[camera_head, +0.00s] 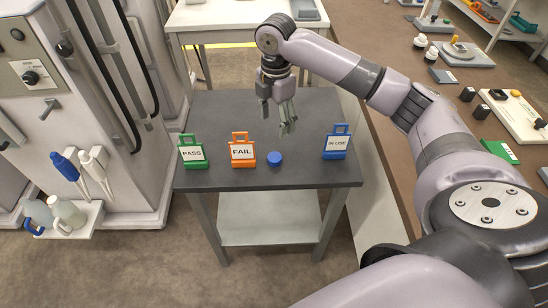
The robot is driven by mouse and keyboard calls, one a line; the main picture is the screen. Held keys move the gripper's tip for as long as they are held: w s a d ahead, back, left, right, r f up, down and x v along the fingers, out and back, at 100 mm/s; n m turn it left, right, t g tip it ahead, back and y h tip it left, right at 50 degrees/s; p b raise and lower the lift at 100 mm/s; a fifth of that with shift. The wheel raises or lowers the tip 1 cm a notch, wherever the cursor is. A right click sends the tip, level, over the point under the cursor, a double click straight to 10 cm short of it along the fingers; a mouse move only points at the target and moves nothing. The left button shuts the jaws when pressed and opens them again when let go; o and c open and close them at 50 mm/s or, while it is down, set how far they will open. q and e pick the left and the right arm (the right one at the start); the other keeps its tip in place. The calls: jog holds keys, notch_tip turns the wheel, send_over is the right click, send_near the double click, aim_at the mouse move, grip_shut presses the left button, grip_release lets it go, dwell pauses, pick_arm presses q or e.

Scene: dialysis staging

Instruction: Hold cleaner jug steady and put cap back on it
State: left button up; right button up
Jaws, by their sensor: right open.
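A small blue cap (275,158) lies on the dark table top, between the orange FAIL tag and the blue IN USE tag. A pale jug (66,213) stands on a small shelf at the lower left, beside a second greyish jug (37,212) with a blue part near its base. I cannot tell which of them is the cleaner jug. My right gripper (286,125) hangs open and empty above the table, up and slightly right of the cap and apart from it. My left gripper is not in view.
On the dark table (220,125) stand a green PASS tag (192,152), an orange FAIL tag (242,150) and a blue IN USE tag (337,143). Large machines (125,190) stand at the left. A brown counter (390,45) with several items runs along the right.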

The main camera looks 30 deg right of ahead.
send_over(274, 157)
jog(key=f, duration=0.6)
jog(key=shift+s+d, duration=0.1)
jog(key=shift+d, duration=0.15)
notch_tip(274, 157, down, 2)
jog(key=shift+f, duration=0.35)
jog(key=f, duration=0.2)
jog(key=f+p, duration=0.1)
jog(key=f, duration=0.1)
jog(key=shift+a+f, duration=0.1)
jog(key=shift+a, duration=0.15)
jog(key=shift+f, duration=0.55)
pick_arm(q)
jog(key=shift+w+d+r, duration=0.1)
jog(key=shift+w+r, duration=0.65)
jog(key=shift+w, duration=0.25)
pick_arm(e)
jog(key=shift+c, duration=0.2)
jog(key=c, duration=0.8)
